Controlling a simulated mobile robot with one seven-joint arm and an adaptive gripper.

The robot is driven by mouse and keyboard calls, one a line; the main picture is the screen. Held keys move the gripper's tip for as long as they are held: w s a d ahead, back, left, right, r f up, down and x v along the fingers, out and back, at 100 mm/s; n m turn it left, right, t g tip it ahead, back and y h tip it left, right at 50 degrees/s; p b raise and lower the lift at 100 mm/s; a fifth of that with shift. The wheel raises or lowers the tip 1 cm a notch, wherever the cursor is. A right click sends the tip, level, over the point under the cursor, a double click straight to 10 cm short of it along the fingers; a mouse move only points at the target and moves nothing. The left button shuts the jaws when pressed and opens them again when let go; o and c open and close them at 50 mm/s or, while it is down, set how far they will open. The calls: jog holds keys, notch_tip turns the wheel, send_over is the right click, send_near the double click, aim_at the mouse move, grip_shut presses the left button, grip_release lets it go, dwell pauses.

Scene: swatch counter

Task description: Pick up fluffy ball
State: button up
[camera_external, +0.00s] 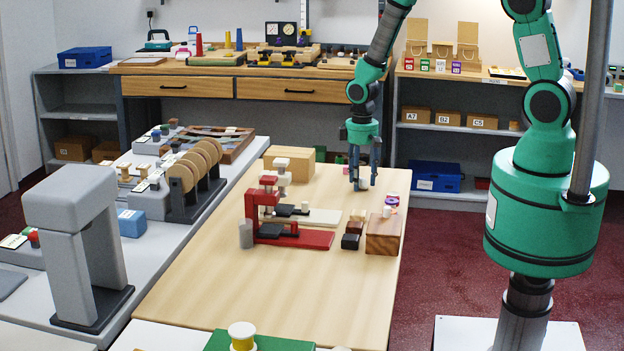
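My gripper (363,183) points straight down over the far right part of the wooden table (290,290). Its two fingers look spread apart, with the tips close to the tabletop. I see nothing clearly held between them. A small pinkish-white item (346,170) shows just left of the fingers and is partly hidden by them. No thing can be made out for certain as a fluffy ball; it may be hidden by the gripper or too small to tell.
A red and black press (290,237) and a grey cylinder (246,234) stand left of centre. A brown wooden block (383,238), a small black block (350,241) and a white-and-pink jar (391,200) are near the right edge. A light wooden box (290,160) is at the back. The front middle is clear.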

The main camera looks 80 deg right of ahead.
jog(key=c, duration=0.4)
jog(key=shift+r, duration=0.1)
jog(key=shift+r, duration=0.4)
notch_tip(320, 180, up, 3)
jog(key=shift+r+p, duration=0.1)
jog(key=shift+p, duration=0.3)
jog(key=s+a, duration=0.1)
jog(key=s, duration=0.4)
jog(key=s+a, duration=0.2)
jog(key=s, duration=0.3)
jog(key=s+a+r+p, duration=0.1)
jog(key=s+a, duration=0.1)
jog(key=s, duration=0.3)
jog(key=shift+a, duration=0.2)
